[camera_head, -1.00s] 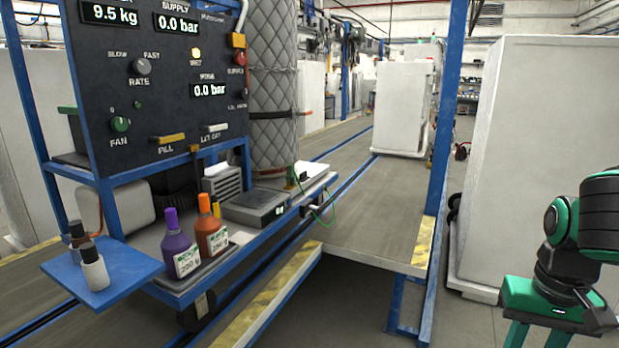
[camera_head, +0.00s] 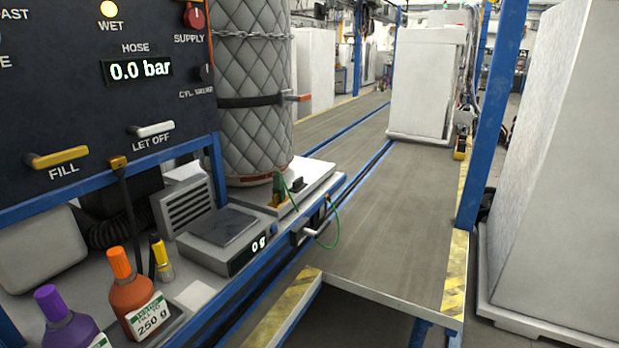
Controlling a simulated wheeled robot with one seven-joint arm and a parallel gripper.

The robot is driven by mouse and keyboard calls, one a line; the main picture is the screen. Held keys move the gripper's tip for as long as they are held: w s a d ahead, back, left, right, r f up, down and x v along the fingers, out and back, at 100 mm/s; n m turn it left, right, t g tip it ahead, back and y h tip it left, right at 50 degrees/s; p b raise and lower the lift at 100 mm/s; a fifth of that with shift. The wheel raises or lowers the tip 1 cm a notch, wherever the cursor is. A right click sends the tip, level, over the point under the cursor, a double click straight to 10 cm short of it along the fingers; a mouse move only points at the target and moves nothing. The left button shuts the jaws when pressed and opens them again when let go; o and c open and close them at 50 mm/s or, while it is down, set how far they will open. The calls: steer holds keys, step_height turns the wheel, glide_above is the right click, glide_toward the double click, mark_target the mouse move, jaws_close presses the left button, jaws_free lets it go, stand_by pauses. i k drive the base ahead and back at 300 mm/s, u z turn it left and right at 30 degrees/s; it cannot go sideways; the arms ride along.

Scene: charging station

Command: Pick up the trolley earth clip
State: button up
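A small green clip-like piece (camera_head: 279,188) stands at the foot of the quilted cylinder, on the pale platform of the trolley; I take it to be the earth clip, but it is too small to be sure. A thin green cable (camera_head: 338,222) runs near it and loops over the trolley's front edge beside a grey handle (camera_head: 312,232). A small dark piece (camera_head: 298,184) sits just right of the green one. My gripper is outside this view, so its state is hidden.
The trolley's control panel (camera_head: 90,80) fills the upper left. A scale (camera_head: 222,240), an orange bottle (camera_head: 132,290) and a purple bottle (camera_head: 62,322) stand on its shelf. A blue post (camera_head: 490,130) and a white cabinet (camera_head: 565,170) stand right. The grey conveyor deck (camera_head: 400,220) is clear nearby.

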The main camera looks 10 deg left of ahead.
mark_target(277, 188)
steer(key=u, duration=0.2)
steer(key=i, duration=1.2)
steer(key=u, duration=0.85)
steer(key=i, duration=0.55)
steer(key=u, duration=0.25)
